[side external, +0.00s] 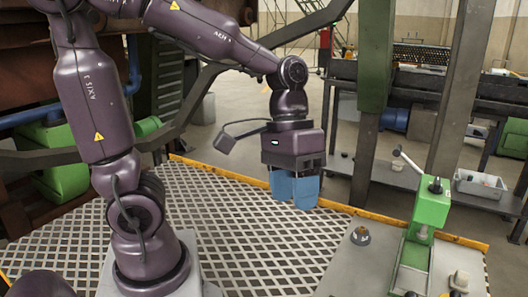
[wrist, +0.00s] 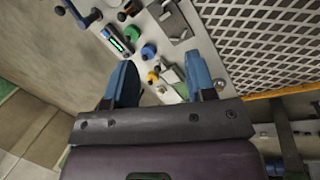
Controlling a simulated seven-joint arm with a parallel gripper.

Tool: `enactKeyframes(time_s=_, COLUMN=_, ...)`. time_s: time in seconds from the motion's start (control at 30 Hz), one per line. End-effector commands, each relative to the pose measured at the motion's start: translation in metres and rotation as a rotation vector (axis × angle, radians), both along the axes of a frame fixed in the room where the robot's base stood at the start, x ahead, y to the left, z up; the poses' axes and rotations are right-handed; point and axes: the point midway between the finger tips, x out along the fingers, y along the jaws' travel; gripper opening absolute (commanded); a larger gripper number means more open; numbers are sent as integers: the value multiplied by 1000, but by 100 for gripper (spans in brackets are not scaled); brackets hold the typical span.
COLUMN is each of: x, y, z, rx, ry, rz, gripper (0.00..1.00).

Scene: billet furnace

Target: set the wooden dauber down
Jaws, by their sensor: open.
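My gripper (side external: 294,190) hangs over the perforated metal floor, left of the grey bench, with its blue fingers pointing down. In the wrist view my gripper (wrist: 160,82) has its two blue fingers wide apart, and I see nothing held between them. I cannot make out the wooden dauber with certainty in either view.
The grey bench (side external: 345,265) carries a green lever press (side external: 432,208). In the wrist view a grey panel holds a blue knob (wrist: 148,51) and a small yellow piece (wrist: 152,77). A yellow-edged perforated floor (side external: 240,225) lies open; a green post (side external: 376,60) stands behind.

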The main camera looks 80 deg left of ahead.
Motion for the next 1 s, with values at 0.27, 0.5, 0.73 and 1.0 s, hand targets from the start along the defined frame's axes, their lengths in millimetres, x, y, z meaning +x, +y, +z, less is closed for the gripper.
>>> enactKeyframes(time_s=0.27, x=-29, y=30, z=40, rx=275, ry=-424, rz=-162, gripper=50)
enactKeyframes(time_s=0.5, x=-36, y=39, z=49, rx=359, ry=-536, rz=-205, gripper=50)
enactKeyframes(time_s=0.73, x=-36, y=39, z=50, rx=358, ry=-535, rz=-204, gripper=50)
enactKeyframes(time_s=1.0, x=-36, y=39, z=50, rx=357, ry=-534, rz=-204, gripper=50)
